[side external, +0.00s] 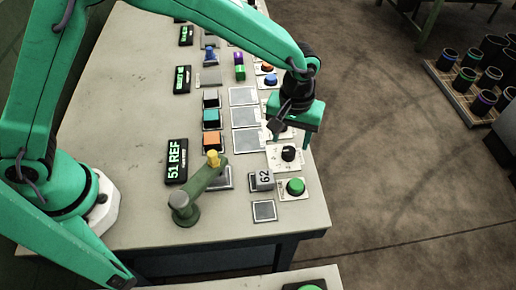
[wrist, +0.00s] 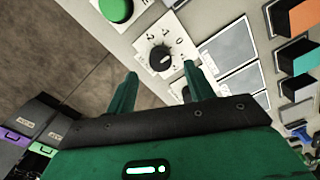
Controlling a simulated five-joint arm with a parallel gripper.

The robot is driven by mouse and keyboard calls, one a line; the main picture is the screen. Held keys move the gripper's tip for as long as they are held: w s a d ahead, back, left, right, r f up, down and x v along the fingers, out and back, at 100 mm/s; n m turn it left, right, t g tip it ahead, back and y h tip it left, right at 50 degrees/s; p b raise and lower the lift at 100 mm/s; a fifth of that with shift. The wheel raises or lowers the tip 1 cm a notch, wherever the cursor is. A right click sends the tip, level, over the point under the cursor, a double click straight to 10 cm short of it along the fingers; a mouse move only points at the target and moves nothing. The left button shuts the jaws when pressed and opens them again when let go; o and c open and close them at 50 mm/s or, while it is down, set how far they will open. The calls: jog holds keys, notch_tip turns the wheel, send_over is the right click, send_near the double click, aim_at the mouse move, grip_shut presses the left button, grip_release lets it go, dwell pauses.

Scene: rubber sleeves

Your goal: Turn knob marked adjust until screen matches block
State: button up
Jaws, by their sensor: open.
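A black knob (side external: 288,153) sits on a white dial plate near the table's right edge. It also shows in the wrist view (wrist: 160,57), with marks around it; I cannot read the word adjust. My gripper (side external: 291,134) is open and empty, above the table just beyond this knob. In the wrist view its two fingers (wrist: 161,84) point toward the dial, apart from the knob. A black screen (side external: 177,162) reads 51 REF in green. A grey block (side external: 262,180) marked 62 stands near the knob. Another plate partly shows under my gripper.
A green button (side external: 296,187) is close to the knob, toward the front edge. Grey, teal and orange blocks (side external: 211,118) line the middle. A rack of cups (side external: 470,80) stands off the table.

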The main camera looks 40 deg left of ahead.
aim_at(289, 151)
jog(key=shift+f, duration=2.1)
jog(key=shift+c, duration=0.4)
jog(key=c, duration=0.9)
jog(key=shift+m, duration=0.4)
jog(key=m, duration=0.3)
jog(key=shift+m, duration=2)
